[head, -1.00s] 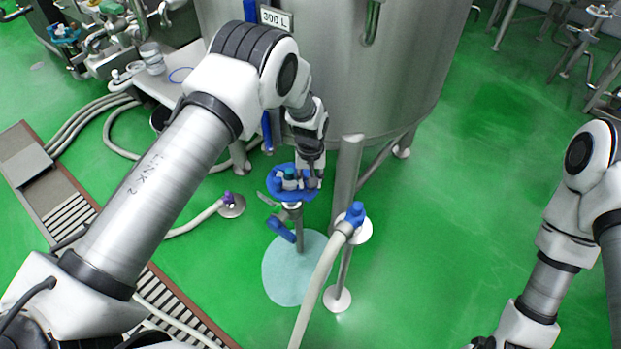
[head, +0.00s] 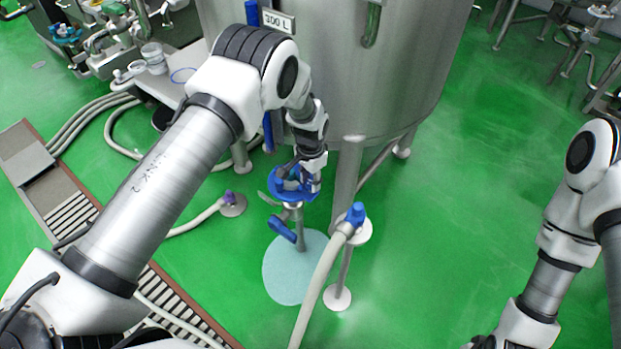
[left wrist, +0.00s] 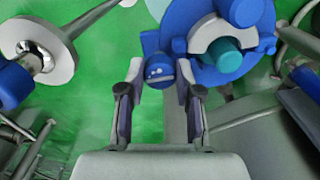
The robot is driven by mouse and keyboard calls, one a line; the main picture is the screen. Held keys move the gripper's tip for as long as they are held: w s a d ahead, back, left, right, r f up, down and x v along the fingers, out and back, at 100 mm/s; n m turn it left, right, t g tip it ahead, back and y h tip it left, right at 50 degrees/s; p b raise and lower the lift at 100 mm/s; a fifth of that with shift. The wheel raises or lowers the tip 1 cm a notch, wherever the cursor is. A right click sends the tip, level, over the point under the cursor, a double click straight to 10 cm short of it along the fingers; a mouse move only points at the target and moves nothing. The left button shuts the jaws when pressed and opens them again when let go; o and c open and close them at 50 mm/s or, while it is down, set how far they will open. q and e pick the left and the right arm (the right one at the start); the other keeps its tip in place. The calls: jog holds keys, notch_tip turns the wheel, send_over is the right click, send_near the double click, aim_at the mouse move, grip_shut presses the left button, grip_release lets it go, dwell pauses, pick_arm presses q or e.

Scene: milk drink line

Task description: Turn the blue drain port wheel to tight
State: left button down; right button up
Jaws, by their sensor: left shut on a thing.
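The blue drain port wheel (head: 279,191) sits on a metal stem below the steel tank. In the left wrist view the blue wheel (left wrist: 207,75) shows at top right, with a teal hub and round knobs around its rim. My left gripper (left wrist: 160,75) is shut on one small blue knob (left wrist: 158,71) at the wheel's rim, a finger on each side of it. In the head view my left gripper (head: 308,180) reaches down over the wheel and hides part of it. My right arm is at the right edge, and its gripper is not in view.
The tank (head: 325,80) stands behind the wheel. A blue lever (head: 282,229) hangs under the wheel. A pale hose (head: 318,290) with a blue-topped fitting (head: 355,213) stands just right.

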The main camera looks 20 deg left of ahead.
aim_at(311, 181)
pick_arm(q)
jog(key=shift+w+r+m, duration=0.1)
jog(key=shift+w+m, duration=0.05)
jog(key=shift+m, duration=0.45)
jog(key=c, duration=0.8)
grip_release()
notch_tip(311, 181, up, 12)
jog(key=shift+f, duration=0.1)
